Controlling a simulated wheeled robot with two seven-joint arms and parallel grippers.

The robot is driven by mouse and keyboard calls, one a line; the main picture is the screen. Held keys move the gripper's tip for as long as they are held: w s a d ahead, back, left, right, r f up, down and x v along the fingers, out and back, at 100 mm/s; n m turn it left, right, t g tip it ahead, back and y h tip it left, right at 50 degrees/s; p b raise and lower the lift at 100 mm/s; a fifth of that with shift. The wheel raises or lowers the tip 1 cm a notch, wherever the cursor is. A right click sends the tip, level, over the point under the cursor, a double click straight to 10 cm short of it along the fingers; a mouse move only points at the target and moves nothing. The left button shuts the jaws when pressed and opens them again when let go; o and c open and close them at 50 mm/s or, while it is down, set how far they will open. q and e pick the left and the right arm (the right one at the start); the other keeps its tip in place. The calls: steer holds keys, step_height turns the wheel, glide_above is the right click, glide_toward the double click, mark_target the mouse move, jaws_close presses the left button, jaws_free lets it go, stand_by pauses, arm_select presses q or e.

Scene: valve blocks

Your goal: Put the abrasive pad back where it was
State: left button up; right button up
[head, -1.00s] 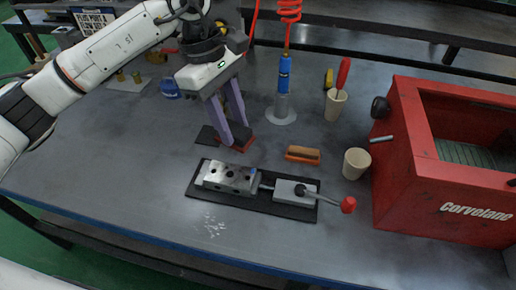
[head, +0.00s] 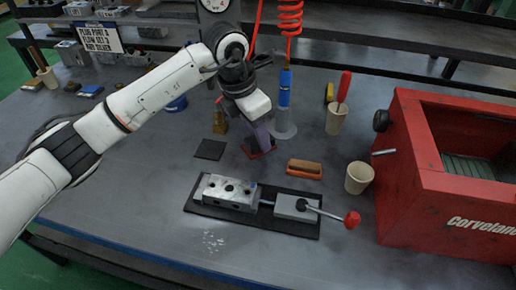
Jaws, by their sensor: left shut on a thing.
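The abrasive pad, a thin dark red piece (head: 262,153), shows at the tips of my left gripper (head: 260,147), which is shut on it. The fingers hide part of the pad. It is low over the table or touching it; I cannot tell which. A flat dark square (head: 210,149) lies bare on the table to the left of the pad, apart from it. My right gripper is not in view.
A metal valve block (head: 229,191) sits in a vise with a red-knobbed handle (head: 352,220) in front. An orange-brown brush (head: 304,169), a beige cup (head: 359,178) and a red box (head: 440,190) stand to the right. A brass piece (head: 220,123) stands behind the square.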

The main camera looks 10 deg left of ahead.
mark_target(258, 148)
arm_select(q)
steer(key=shift+f, duration=2.15)
steer(key=shift+f, duration=0.25)
steer(key=o, duration=1)
steer(key=shift+r, duration=0.1)
steer(key=v, duration=1.2)
steer(key=shift+d+r, duration=0.1)
steer(key=shift+r, duration=0.05)
